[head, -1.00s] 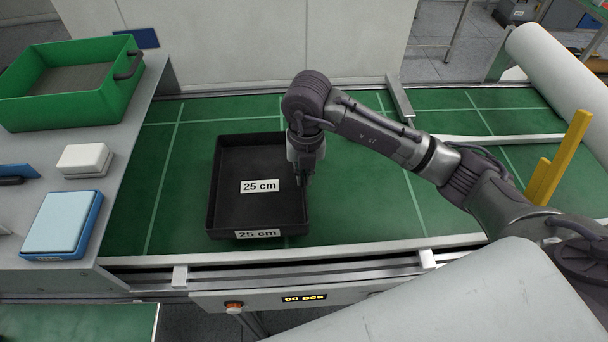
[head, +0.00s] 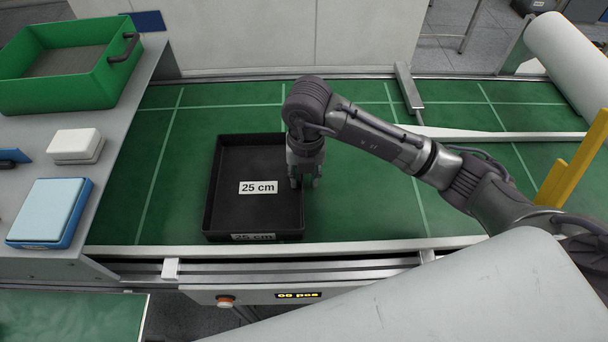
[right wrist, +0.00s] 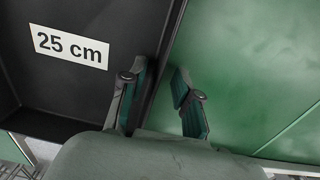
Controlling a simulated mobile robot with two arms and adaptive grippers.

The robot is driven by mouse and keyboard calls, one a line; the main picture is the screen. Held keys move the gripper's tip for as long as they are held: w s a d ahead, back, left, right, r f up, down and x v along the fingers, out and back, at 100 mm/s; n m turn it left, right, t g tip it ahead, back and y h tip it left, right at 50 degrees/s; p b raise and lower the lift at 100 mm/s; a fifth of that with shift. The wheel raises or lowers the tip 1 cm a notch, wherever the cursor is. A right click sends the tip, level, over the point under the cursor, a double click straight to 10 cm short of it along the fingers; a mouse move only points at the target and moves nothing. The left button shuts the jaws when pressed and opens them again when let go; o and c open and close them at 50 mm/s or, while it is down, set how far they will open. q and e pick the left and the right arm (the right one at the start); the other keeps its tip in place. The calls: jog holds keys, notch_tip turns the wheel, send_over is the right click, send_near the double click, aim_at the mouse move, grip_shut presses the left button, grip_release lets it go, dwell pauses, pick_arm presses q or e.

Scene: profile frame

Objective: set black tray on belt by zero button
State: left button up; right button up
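The black tray (head: 226,205), marked 25 cm, lies flat on the green belt (head: 360,210), close to its front rail. Its inside shows no contents. My right gripper (head: 305,184) is at the tray's right wall. In the right wrist view, the fingers (right wrist: 158,105) stand on either side of the wall of the tray (right wrist: 100,85), one inside and one outside, with a gap between them. A red-orange button (head: 225,300) sits on the front panel beside the "00 pcs" display (head: 298,295), below the tray. My left gripper is not in view.
A side table on the left holds a green crate (head: 85,85), a white box (head: 75,143) and a blue-rimmed scale-like pad (head: 50,210). A white guide bar (head: 500,136) and yellow posts (head: 572,165) stand to the right. The belt left of the tray is clear.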

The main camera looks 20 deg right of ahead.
jog(key=shift+r, duration=0.3)
notch_tip(320, 180, up, 12)
jog(key=shift+f, duration=0.15)
jog(key=shift+d, duration=0.1)
dwell(0.3)
